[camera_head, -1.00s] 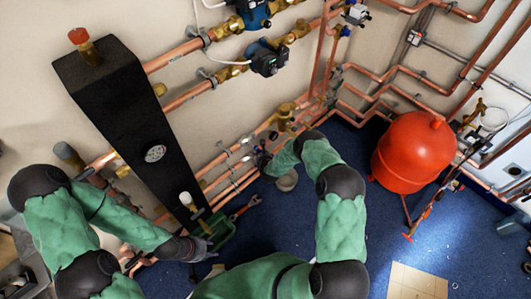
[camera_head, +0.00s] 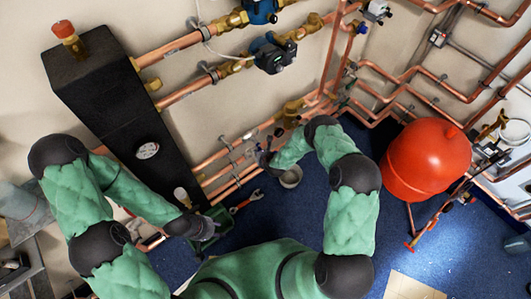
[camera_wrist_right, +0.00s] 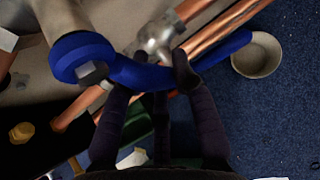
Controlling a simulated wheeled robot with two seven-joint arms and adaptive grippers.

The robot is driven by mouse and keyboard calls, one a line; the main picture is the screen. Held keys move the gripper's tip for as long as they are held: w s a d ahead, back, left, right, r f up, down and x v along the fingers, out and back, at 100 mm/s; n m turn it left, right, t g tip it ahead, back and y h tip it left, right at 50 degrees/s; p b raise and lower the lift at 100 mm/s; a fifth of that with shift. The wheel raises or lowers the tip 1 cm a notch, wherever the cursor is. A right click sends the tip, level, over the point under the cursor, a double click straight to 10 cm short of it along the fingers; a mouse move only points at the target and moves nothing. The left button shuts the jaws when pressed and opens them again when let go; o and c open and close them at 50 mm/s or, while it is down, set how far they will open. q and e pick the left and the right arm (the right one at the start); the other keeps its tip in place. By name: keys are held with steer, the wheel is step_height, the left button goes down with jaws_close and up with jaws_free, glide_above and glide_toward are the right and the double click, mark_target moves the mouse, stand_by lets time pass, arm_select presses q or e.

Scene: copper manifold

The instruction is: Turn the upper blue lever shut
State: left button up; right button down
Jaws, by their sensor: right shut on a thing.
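The blue lever (camera_wrist_right: 145,77) runs across the right wrist view from its round blue hub (camera_wrist_right: 78,56) on the left to a free end at the upper right. My right gripper (camera_wrist_right: 155,88) is shut on the blue lever, with a dark finger on either side. In the head view my right gripper (camera_head: 266,157) is small and dark by the low copper pipes, and the lever is too small there to make out. I cannot tell from these views whether it is the upper one. My left gripper (camera_head: 203,228) hangs by the black box's foot; its fingers are unclear.
The tall black box (camera_head: 112,118) stands at the left. A green tray (camera_head: 220,216) and a red wrench (camera_head: 246,202) lie low beside it. A small pale bowl (camera_head: 291,178) is close to my right gripper. A red tank (camera_head: 428,160) stands at the right. Blue floor between is open.

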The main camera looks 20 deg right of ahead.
steer(key=shift+a+r+m+y+b, duration=0.1)
steer(key=shift+a+m+y+b, duration=0.2)
steer(key=shift+a+y, duration=0.1)
steer(key=shift+a, duration=0.1)
steer(key=c, duration=1.1)
jaws_free()
steer(key=shift+o, duration=0.7)
steer(key=shift+s, duration=0.15)
steer(key=v, duration=1.1)
steer(key=shift+r, duration=0.45)
steer(key=shift+s, duration=0.15)
